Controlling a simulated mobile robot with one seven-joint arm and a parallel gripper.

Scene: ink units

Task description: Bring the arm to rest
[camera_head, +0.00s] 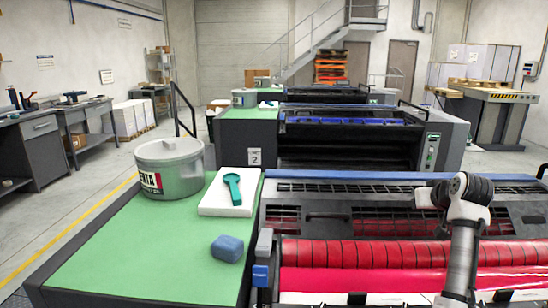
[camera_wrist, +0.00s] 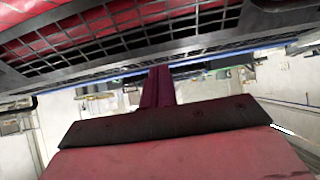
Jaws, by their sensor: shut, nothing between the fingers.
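My arm (camera_head: 463,232) rises at the right of the head view, bent at a dark joint above the press with red rollers (camera_head: 365,254). My gripper's fingers cannot be made out in that view. In the wrist view, my gripper (camera_wrist: 160,72) shows with its narrow dark-red fingers together and nothing between them. Its wide hand fills the bottom of that view. The press's dark grille and red parts cross the top of the wrist view, apart from the fingers in the picture; the distance is unclear.
A green-topped bench (camera_head: 150,250) at left carries a grey ink tin (camera_head: 181,178), a white pad (camera_head: 218,203) with a teal tool (camera_head: 232,187), and a blue block (camera_head: 227,248). A second press (camera_head: 345,138) stands behind. Floor is open at far left.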

